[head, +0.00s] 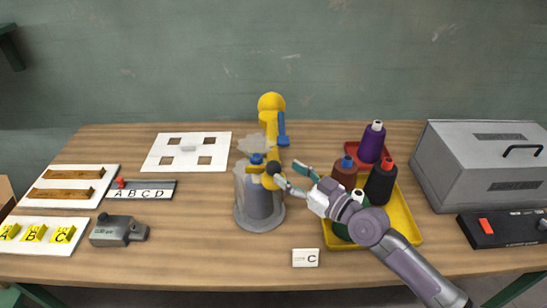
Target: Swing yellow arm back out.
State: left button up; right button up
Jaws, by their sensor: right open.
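The yellow arm (271,103) stands upright behind a grey cylindrical holder (258,205) near the table's middle. A yellow piece with a dark round knob (273,168) shows low at the holder's right side; I cannot tell how it joins the arm. A blue lever (283,130) hangs at the yellow arm's right. A pale translucent shape covers part of the holder's top. My right gripper (289,176) is open, its fingertips just right of the knob; whether they touch it is unclear. My left gripper is out of view.
A yellow tray (408,222) with several thread cones lies under and beside my right arm. A card marked C (306,258) lies in front. A grey box (490,165) and a black switch unit (503,228) stand right. Lettered blocks and boards lie left.

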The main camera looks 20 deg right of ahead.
aim_at(277, 166)
jog(key=p+x, duration=0.1)
jog(key=x, duration=0.5)
grip_shut()
dwell(0.3)
